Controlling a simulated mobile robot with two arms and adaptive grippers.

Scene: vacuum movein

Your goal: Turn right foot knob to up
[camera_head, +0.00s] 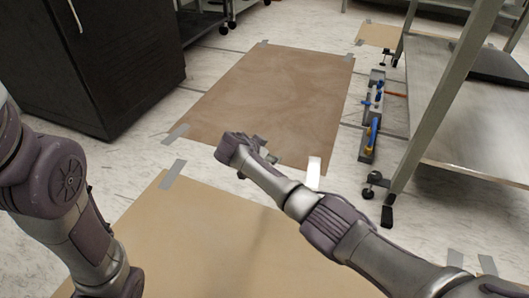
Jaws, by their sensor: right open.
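A metal rack (427,112) stands at the right. At the bottom of its near leg is a black foot (387,215), with a dark round knob-like part (375,178) beside it. Another dark foot part (387,58) shows at the far leg. I cannot tell which knob is the right foot knob, or how it is turned. My right gripper (262,150) is open and empty, over the near edge of the brown floor sheet, well left of the near foot. My left arm comes in at the left; its gripper is out of view.
A brown sheet (270,95) is taped to the floor, with a tan sheet (200,240) nearer me. A grey rail with blue parts (372,125) lies left of the rack. A black cabinet (100,60) stands at the upper left. The floor between sheet and rail is clear.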

